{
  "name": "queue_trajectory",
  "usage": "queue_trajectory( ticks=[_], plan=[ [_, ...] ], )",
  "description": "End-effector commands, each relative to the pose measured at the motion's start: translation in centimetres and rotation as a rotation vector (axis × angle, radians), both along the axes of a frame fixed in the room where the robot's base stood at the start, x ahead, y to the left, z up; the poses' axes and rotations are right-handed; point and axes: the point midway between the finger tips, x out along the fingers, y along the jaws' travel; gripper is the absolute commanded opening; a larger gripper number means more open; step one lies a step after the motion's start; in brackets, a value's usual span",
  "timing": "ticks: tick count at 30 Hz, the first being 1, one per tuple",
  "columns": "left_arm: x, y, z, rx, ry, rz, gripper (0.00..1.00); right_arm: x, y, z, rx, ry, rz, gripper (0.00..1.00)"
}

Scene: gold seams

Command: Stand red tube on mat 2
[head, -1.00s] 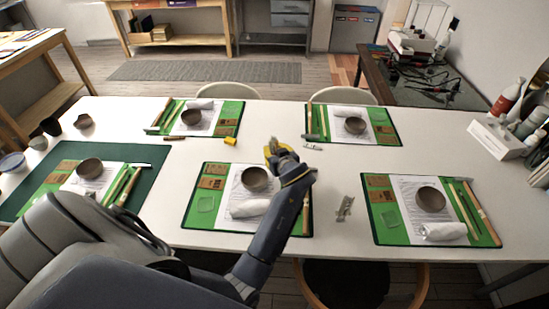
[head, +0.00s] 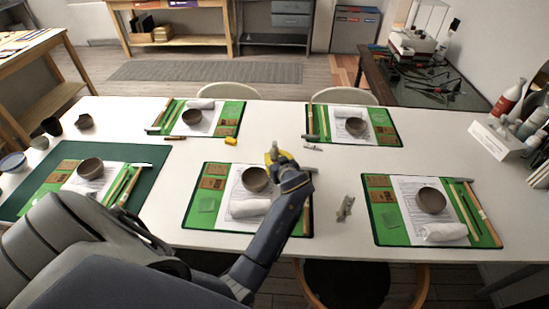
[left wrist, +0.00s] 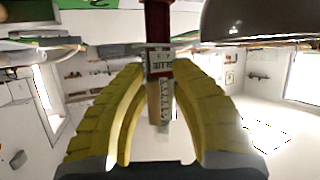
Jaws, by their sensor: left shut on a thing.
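My left gripper (head: 274,156) has yellow fingers and is shut on the red tube (left wrist: 157,25), which stands between the fingertips in the left wrist view (left wrist: 143,85). The tube has a red end, a white printed label and a tan end. In the head view the gripper is over the far right part of the front middle green mat (head: 205,205), beside its brown bowl (head: 255,179). The tube is mostly hidden there by the fingers. My right gripper is not in view.
Other green mats with bowls, papers and tools lie at front left (head: 35,190), front right (head: 392,232), back left (head: 232,112) and back right (head: 385,130). A crumpled silvery tube (head: 345,208) lies between the front mats. A yellow piece (head: 230,141) lies behind the middle mat.

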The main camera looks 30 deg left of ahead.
Motion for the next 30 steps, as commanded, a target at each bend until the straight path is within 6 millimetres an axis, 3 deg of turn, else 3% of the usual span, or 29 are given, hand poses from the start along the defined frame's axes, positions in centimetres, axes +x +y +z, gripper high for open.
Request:
queue_trajectory(
  ticks=[6, 7, 12, 20, 25, 30],
  plan=[
    [-0.2, -0.1, -0.8, -0.004, 0.010, -0.001, 0.00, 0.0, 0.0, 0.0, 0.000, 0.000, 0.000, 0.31],
    [-0.2, -0.1, -0.9, -0.004, 0.010, 0.000, 0.28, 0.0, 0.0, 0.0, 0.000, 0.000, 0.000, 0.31],
    [-0.2, -0.1, -0.7, -0.003, 0.009, -0.001, 0.48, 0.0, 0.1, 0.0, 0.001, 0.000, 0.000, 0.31],
    [-0.1, 0.0, -0.5, -0.002, 0.006, 0.000, 0.48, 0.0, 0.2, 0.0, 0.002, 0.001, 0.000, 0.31],
    [-0.1, 0.1, 0.9, 0.000, 0.004, 0.000, 0.48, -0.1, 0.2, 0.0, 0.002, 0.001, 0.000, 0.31],
    [-1.6, -1.9, 1.5, -0.007, 0.004, -0.001, 0.48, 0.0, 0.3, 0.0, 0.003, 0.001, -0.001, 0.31]
  ],
)
